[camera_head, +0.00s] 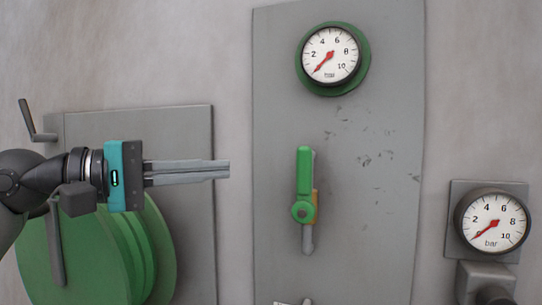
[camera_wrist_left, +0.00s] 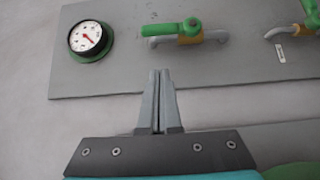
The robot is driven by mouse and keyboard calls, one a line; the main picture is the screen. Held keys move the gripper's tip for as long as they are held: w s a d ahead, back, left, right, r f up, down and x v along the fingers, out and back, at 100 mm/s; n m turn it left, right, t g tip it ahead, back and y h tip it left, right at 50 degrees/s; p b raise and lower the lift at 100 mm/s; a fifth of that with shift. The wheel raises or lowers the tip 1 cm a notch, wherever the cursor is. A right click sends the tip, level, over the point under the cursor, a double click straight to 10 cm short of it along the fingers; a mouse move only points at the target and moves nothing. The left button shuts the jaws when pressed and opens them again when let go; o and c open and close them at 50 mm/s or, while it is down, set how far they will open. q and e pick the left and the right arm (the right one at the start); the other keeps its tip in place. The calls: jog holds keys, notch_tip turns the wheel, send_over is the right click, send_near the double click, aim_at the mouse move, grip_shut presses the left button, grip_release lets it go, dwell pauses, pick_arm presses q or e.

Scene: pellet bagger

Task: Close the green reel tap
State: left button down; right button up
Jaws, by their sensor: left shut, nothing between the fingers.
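A green-handled tap (camera_head: 304,170) sits on the grey panel right of my left gripper. Its long handle points up, in line with the brass body and grey pipe below it. It also shows in the left wrist view (camera_wrist_left: 168,29) near the top, its handle lying sideways along the pipe. My left gripper (camera_head: 229,169) is shut and empty, its fingers pointing right, with a gap in the picture between the tips and the handle. In the left wrist view the closed fingers (camera_wrist_left: 158,72) point up toward the panel. My right gripper is not in view.
A green-rimmed gauge (camera_head: 331,56) is above the tap. A green reel (camera_head: 75,260) is behind and below my left arm. Another gauge (camera_head: 491,222) is at the right. The left wrist view shows a second green-handled tap (camera_wrist_left: 312,14) at its right edge.

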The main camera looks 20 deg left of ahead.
aim_at(304, 183)
pick_arm(q)
jog(key=shift+w+d+p, duration=0.55)
jog(key=shift+d+p, duration=0.15)
jog(key=shift+d, duration=0.6)
jog(key=shift+w+d+p, duration=0.6)
jog(key=shift+d+p, duration=0.15)
jog(key=shift+d, duration=0.55)
jog(key=shift+w+d+p, duration=0.55)
jog(key=shift+d+p, duration=0.15)
jog(key=shift+d, duration=0.6)
